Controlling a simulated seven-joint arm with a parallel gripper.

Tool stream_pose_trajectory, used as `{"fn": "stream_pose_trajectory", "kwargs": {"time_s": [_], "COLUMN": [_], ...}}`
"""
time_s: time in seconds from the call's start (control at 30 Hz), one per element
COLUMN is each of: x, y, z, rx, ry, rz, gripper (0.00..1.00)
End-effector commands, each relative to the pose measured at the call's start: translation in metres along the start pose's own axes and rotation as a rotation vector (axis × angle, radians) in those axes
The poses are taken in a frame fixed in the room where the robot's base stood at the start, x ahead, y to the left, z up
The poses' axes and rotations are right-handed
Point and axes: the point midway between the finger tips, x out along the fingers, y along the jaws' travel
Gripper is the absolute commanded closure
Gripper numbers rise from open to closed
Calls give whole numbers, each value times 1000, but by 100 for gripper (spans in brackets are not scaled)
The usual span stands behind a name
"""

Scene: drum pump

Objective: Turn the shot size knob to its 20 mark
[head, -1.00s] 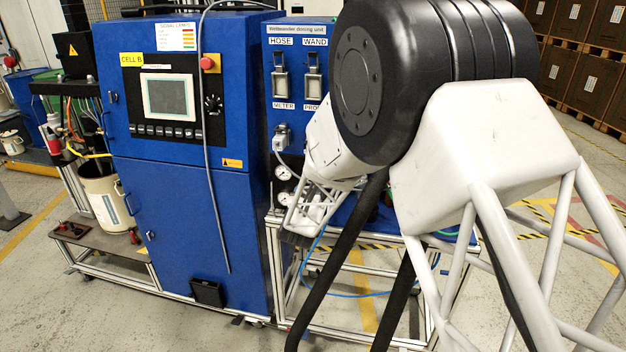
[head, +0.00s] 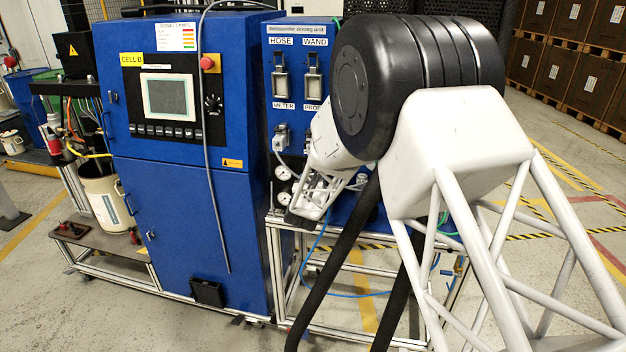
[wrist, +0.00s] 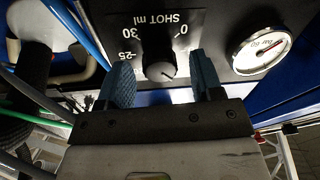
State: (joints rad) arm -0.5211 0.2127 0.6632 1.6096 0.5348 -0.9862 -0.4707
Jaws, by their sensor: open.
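The shot size knob (wrist: 160,69) shows in the wrist view on a dark panel (wrist: 205,22) lettered "SHOT ml", which appears upside down. My gripper (wrist: 163,80) is open, with one blue finger on each side of the knob in the picture. No contact is visible, and the remaining depth is hard to tell. In the head view my arm hides the knob.
A round pressure gauge (wrist: 259,44) sits right of the knob in the wrist view. Blue hoses (wrist: 80,30) run at its left. In the head view, the blue cabinet (head: 190,215) stands left of my arm, and a dosing unit panel (head: 300,42) is behind it.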

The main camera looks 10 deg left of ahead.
Motion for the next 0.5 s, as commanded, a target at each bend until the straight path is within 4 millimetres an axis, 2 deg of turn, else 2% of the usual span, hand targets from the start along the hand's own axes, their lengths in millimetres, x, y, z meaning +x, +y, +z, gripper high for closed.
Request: {"fn": "stream_pose_trajectory", "kwargs": {"time_s": [0.17,0.47,0.5], "x": [7,8,8], "y": [0,0,0], "z": [1,0,0], "rx": [0,0,0], "ry": [0,-1,-1], "rz": [0,0,0], "gripper": [40,40,45]}}
